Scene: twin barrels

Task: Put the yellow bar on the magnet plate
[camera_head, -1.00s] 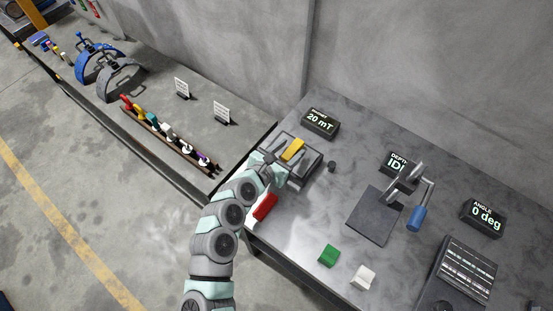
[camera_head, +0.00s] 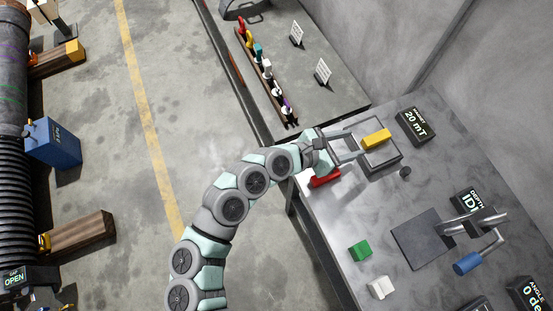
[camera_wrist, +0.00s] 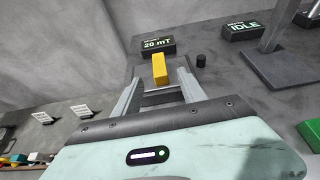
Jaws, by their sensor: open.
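The yellow bar (camera_head: 376,138) lies on the magnet plate (camera_head: 388,158), a dark square plate on the grey bench, in the head view. The bar also shows in the wrist view (camera_wrist: 160,69), straight ahead between my fingers and beyond them. My gripper (camera_head: 359,143) is open at the plate's left side, with its fingers pointing toward the bar. In the wrist view my gripper (camera_wrist: 160,85) shows two spread fingers with nothing between the near parts. The bar appears apart from the fingers, though the exact gap is hard to tell.
A display reading 20 mT (camera_head: 415,126) stands behind the plate, and a small black knob (camera_head: 405,171) sits beside it. A red block (camera_head: 325,178) lies below my wrist.

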